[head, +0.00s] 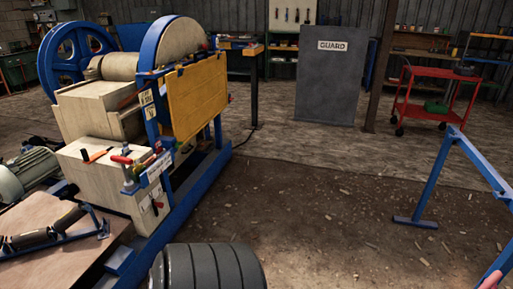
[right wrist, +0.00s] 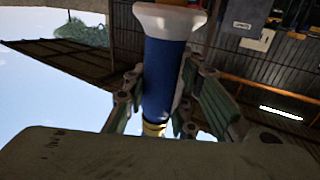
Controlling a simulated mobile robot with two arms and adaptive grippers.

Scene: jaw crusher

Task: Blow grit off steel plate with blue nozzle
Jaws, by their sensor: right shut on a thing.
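In the right wrist view my right gripper (right wrist: 167,100) is shut on a blue cylindrical body with pale flared collars, which I take to be the blue nozzle (right wrist: 163,70). A brass-coloured end (right wrist: 153,129) shows at its lower side. The fingers lie on either side of the blue body. Neither this gripper nor the nozzle can be made out in the head view. My left gripper is not in view. I cannot pick out a steel plate or grit on it with certainty in either view.
The jaw crusher (head: 112,107), with blue wheel and yellow panel (head: 196,98), stands at left. A wooden bench top (head: 62,262) is at lower left. A blue stand (head: 437,180) is at right. A grey GUARD panel (head: 337,90) and red trolley (head: 433,97) stand behind. Chip-strewn floor between is open.

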